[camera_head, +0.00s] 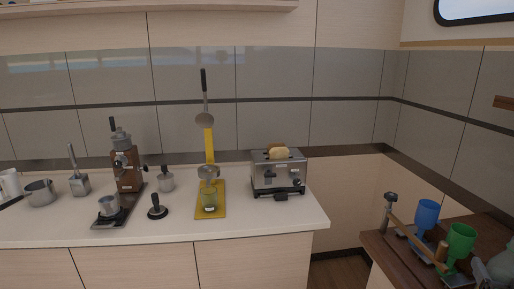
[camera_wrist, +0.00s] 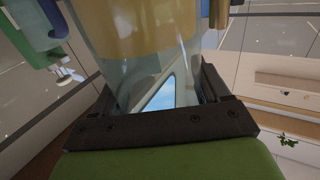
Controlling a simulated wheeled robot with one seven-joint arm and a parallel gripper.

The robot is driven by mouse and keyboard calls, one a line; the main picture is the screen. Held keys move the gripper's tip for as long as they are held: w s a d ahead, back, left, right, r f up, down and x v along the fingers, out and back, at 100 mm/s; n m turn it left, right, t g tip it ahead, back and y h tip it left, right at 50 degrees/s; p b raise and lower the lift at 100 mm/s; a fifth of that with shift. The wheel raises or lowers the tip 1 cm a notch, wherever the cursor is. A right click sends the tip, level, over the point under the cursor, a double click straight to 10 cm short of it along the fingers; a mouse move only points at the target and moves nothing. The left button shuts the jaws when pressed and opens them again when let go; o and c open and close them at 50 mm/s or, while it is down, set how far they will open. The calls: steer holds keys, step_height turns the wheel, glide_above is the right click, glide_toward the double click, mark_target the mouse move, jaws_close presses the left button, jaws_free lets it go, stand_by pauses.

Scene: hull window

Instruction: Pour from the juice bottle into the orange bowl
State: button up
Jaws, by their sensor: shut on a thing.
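In the wrist view, my gripper (camera_wrist: 160,98) is shut around a clear, see-through bottle (camera_wrist: 140,50) with yellow-orange liquid showing in its upper part in the picture. I take it to be the juice bottle. Its dark jaws lie on both sides of the glass. The bottle's ends are outside the picture, and its tilt is hard to judge. I cannot make out the orange bowl in either view. In the head view, my gripper and the held bottle cannot be clearly made out.

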mark_target(509, 252)
steer(key=shift+r, duration=0.15)
steer(key=shift+r+p, duration=1.4)
steer(key=shift+r, duration=1.5)
